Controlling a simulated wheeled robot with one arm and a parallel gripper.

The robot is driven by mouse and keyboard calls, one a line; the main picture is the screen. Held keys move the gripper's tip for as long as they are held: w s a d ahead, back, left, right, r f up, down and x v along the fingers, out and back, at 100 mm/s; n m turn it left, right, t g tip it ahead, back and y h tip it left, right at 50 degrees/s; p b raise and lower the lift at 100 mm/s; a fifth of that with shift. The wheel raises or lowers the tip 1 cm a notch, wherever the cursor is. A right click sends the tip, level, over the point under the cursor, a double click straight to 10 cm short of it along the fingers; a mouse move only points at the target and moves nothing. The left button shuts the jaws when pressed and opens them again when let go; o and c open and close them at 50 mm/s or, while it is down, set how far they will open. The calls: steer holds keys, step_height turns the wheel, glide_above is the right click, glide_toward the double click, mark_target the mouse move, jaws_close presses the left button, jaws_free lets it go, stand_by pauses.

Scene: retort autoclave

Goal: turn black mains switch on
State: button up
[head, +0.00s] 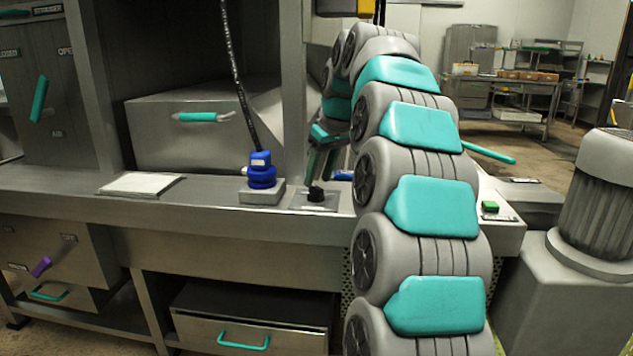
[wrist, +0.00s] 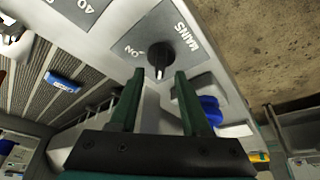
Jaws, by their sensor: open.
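The black mains switch (wrist: 159,53) is a round knob with a pointer, on a grey plate marked MAINS and ON in the wrist view. Its pale pointer line faces down the picture, away from the ON mark at its left. In the head view the switch (head: 317,195) stands on the counter, right of a blue plug. My gripper (wrist: 160,72) is open, its two dark green fingers on either side of the knob's near end in the picture. I cannot tell whether they touch it. In the head view my gripper (head: 322,176) points down just above the switch.
The blue plug (head: 261,172) with its black cable stands left of the switch. A steel post (head: 293,90) rises behind it. A green button (head: 490,206) is at the counter's right end. A pale sheet (head: 140,184) lies at the left.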

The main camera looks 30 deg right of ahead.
mark_target(316, 192)
steer(key=shift+x, duration=1.3)
jaws_close()
